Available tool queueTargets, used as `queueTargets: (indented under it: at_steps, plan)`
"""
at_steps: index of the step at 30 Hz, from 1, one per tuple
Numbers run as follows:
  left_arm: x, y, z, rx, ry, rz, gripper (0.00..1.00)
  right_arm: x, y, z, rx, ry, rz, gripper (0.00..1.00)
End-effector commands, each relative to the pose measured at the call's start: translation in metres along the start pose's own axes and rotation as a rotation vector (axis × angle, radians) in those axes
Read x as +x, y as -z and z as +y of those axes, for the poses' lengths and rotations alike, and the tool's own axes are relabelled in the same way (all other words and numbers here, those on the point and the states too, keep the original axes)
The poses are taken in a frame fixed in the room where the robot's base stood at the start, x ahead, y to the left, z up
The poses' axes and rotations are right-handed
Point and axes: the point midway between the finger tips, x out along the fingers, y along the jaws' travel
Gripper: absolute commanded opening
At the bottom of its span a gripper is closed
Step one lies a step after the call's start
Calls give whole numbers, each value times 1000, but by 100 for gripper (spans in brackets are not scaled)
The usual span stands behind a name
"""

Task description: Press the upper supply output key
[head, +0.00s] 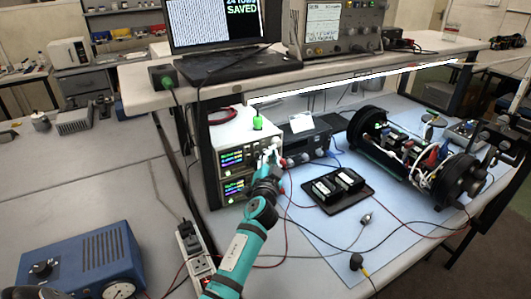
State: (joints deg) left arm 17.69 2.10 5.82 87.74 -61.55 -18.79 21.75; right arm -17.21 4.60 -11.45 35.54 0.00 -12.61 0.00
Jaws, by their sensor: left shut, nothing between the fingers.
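Two white bench supplies are stacked under the shelf, with lit coloured displays. The upper supply (233,157) sits on the lower supply (233,188). My left gripper (268,157) is shut and empty at the right part of the upper supply's front panel. Its fingers and wrist hide the keys there, so I cannot tell which key it faces or whether it touches one. My teal left arm reaches up from the bottom of the head view.
A dark instrument (308,140) stands right of the supplies, with leads in front. A black tray (338,188) and an opened cylinder assembly (415,155) lie on the blue mat (325,235). A power strip (192,250) and blue box (85,262) are at left. A shelf (220,90) overhangs the supplies.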

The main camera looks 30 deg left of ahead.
Motion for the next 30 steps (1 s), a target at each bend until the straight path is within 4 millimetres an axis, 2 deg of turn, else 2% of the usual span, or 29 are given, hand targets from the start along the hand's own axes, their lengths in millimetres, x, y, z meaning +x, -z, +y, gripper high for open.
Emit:
queueTargets:
  at_steps: [30]
  plan:
    - [6, -3, -4, 0, 0, -1, 0, 2, 0, 0, 0, 0, 1, 0]
